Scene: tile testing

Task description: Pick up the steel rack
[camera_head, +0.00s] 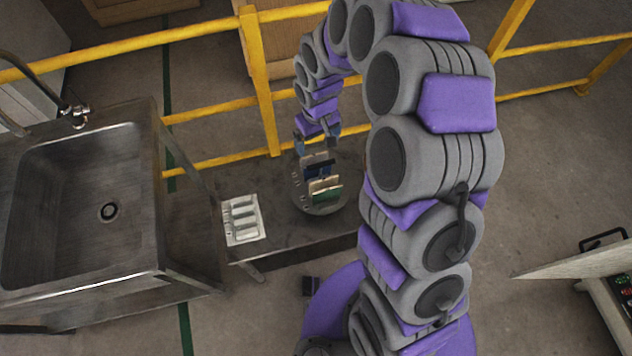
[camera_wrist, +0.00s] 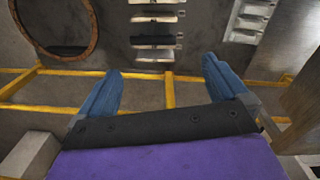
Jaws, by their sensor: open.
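What looks like the steel rack (camera_head: 320,207) stands on the dark table, with several upright tiles (camera_head: 319,172) in a row, dark, tan and green. In the wrist view the row of tiles (camera_wrist: 155,28) is at the top centre, and the rack's frame is hard to make out among them. My gripper (camera_head: 318,131) is just above and behind the row in the head view. In the wrist view my gripper (camera_wrist: 162,67) has its blue fingers wide apart, with nothing between them. The row lies beyond the fingertips. My arm hides part of the table to the right.
A pale slotted tray (camera_head: 243,221) lies left of the rack, and also shows in the wrist view (camera_wrist: 249,20). A wood-rimmed round object (camera_wrist: 92,15) is on the other side. A steel sink (camera_head: 60,200) stands left. A yellow railing (camera_head: 260,85) runs behind the table.

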